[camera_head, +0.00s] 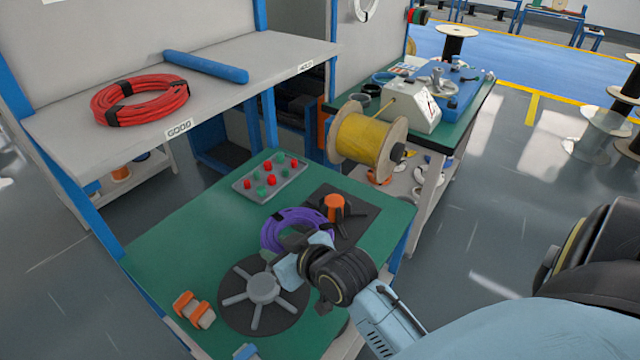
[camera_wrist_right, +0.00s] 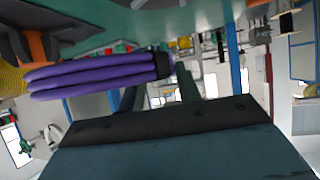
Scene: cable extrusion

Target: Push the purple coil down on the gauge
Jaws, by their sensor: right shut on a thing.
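The purple coil (camera_head: 284,230) is a loop of cable with dark ties, above the green table between the grey spoked wheel and the gauge. My right gripper (camera_head: 298,246) is shut on its near side. In the wrist view the coil (camera_wrist_right: 95,76) shows edge-on, its dark tie by my fingers (camera_wrist_right: 160,85). The gauge, as I take it, is an orange-topped dark post (camera_head: 334,206) on a dark plate, just right of and beyond the coil. It also shows in the wrist view (camera_wrist_right: 40,47), close to the coil. Whether they touch is unclear.
A grey spoked wheel (camera_head: 263,289) on a dark disc stands at the near side. A tray (camera_head: 262,197) of red and green buttons lies behind the coil. Orange-and-white parts (camera_head: 194,309) lie at the near left. A yellow spool (camera_head: 366,142) stands beyond the table.

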